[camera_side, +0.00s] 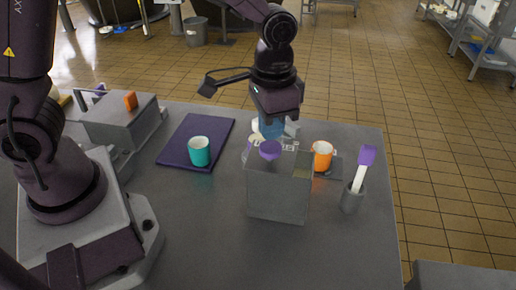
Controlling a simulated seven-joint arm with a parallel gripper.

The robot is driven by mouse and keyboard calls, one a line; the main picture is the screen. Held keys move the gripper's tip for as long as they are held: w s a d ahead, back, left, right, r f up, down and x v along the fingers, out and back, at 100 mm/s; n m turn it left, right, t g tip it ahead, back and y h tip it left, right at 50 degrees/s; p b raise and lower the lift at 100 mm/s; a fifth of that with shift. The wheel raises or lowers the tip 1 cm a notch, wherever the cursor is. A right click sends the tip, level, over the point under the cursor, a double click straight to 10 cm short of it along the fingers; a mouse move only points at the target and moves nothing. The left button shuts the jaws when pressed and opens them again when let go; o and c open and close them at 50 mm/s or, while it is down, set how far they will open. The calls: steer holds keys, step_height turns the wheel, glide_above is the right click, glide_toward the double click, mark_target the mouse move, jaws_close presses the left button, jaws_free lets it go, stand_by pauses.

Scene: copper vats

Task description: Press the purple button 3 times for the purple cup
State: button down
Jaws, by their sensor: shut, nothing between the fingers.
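A purple button (270,149) sits on top of a grey box (278,190) at the middle of the table. My gripper (271,130) is above and just behind the button in the picture, pointing down. Its fingers are small and partly blurred but look closed, with nothing held. I cannot tell whether they touch anything. No purple cup shows clearly; a pale shape behind the box is mostly hidden. A teal cup (199,151) stands on a dark purple mat (205,128). An orange cup (322,155) stands right of the box.
A grey holder (352,198) with a purple-headed spatula (364,160) stands at the right. A grey machine (120,122) with an orange button (130,100) is at the left. The table front (330,250) is clear.

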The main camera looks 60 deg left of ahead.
step_height(320, 180, up, 6)
steer(key=shift+f, duration=0.1)
stand_by(0.4)
steer(key=s+a+r+n+t, duration=0.1)
steer(key=s+a+r+t, duration=0.1)
steer(key=s+a+r, duration=0.2)
steer(key=s+a+r+n+t, duration=0.2)
steer(key=s+a+r+t, duration=0.1)
steer(key=s, duration=0.7)
steer(key=shift+s+a+r+t, duration=0.3)
steer(key=shift+a+r, duration=0.25)
steer(key=shift+a, duration=0.65)
